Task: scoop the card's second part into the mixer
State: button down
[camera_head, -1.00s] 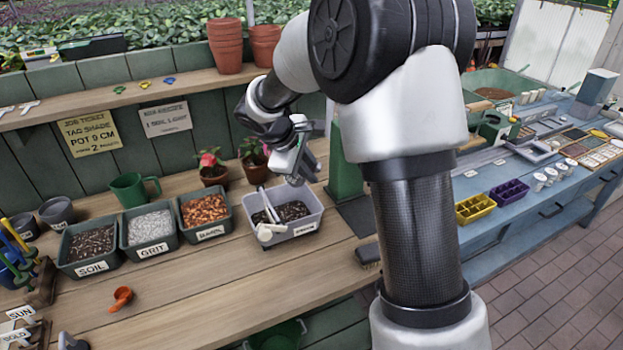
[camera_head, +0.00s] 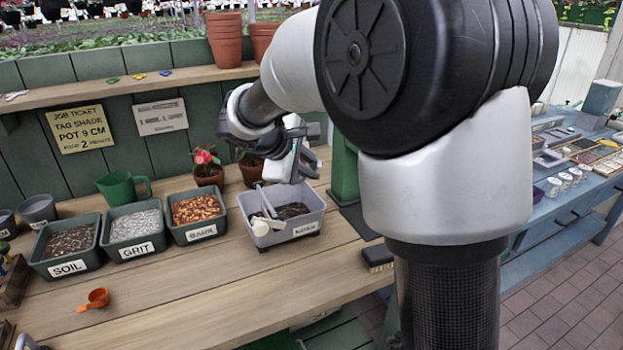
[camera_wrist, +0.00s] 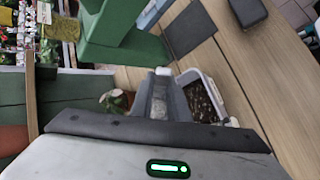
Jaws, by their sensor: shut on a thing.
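The light grey mixer tub (camera_head: 318,222), with an unclear label, stands on the wooden bench and holds dark material. A white bar with a rounded end (camera_head: 262,226) leans across its left side. The tub also shows in the wrist view (camera_wrist: 215,88). My gripper (camera_head: 303,172) is just above the tub's back part, pointing down. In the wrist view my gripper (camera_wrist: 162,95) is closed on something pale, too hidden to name. Labelled bins of soil (camera_head: 68,268), grit (camera_head: 137,249) and bark (camera_head: 203,233) stand in a row to the left. The cards (camera_head: 82,128) (camera_head: 162,117) hang behind; the right one is unreadable.
An orange scoop (camera_head: 95,300) lies on the bench in front of the bins. A green mug (camera_head: 122,188) and potted plants (camera_head: 207,170) stand behind. A green post (camera_head: 344,172) and a dark brush (camera_head: 378,257) are right of the tub. The front bench is mostly clear.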

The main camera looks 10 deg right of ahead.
jog(key=shift+s+a+f+t+h+b, duration=0.15)
jog(key=shift+f+t+h+b, duration=0.3)
jog(key=shift+b, duration=1.95)
jog(key=shift+s+f+t+h+b, duration=0.2)
jog(key=shift+t+b, duration=0.45)
jog(key=shift+b, duration=1.7)
jog(key=shift+s+a+n+t+h, duration=0.1)
jog(key=shift+s+n+t+h, duration=0.15)
jog(key=shift+t, duration=0.35)
